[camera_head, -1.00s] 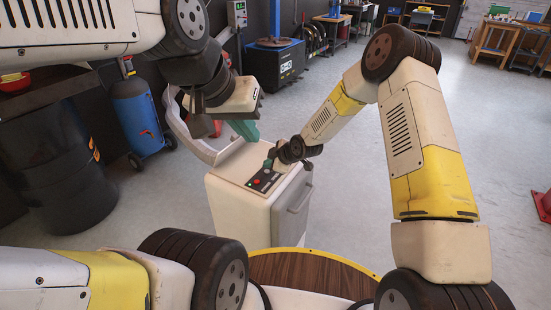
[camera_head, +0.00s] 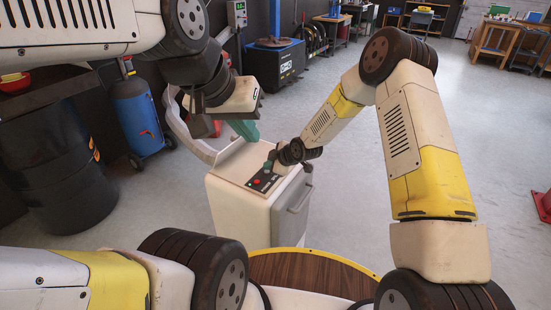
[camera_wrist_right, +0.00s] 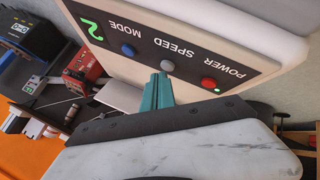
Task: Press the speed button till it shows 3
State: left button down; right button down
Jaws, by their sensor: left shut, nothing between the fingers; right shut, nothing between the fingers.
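A white machine (camera_head: 240,190) stands in front of me with a dark control panel (camera_head: 263,182) on its top. In the right wrist view the panel is upside down and labelled POWER, SPEED and MODE. It shows a red power button (camera_wrist_right: 208,82), a grey speed button (camera_wrist_right: 167,65) and a blue mode button (camera_wrist_right: 127,49). Its green display (camera_wrist_right: 93,30) reads 2. My right gripper (camera_wrist_right: 163,78) is shut and empty, its teal tips right at the speed button; I cannot tell if they touch. My left gripper (camera_head: 250,136) is shut and empty, above the machine's far side.
A curved white handle (camera_head: 185,135) rises at the machine's left. A blue tank (camera_head: 133,115) and a black barrel (camera_head: 55,165) stand at the left. A round wooden top (camera_head: 310,275) is close in front of me.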

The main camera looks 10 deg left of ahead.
jog(key=shift+f, duration=0.35)
dwell(0.8)
jog(key=shift+r, duration=0.8)
jog(key=shift+r, duration=2.5)
jog(key=shift+r, duration=0.1)
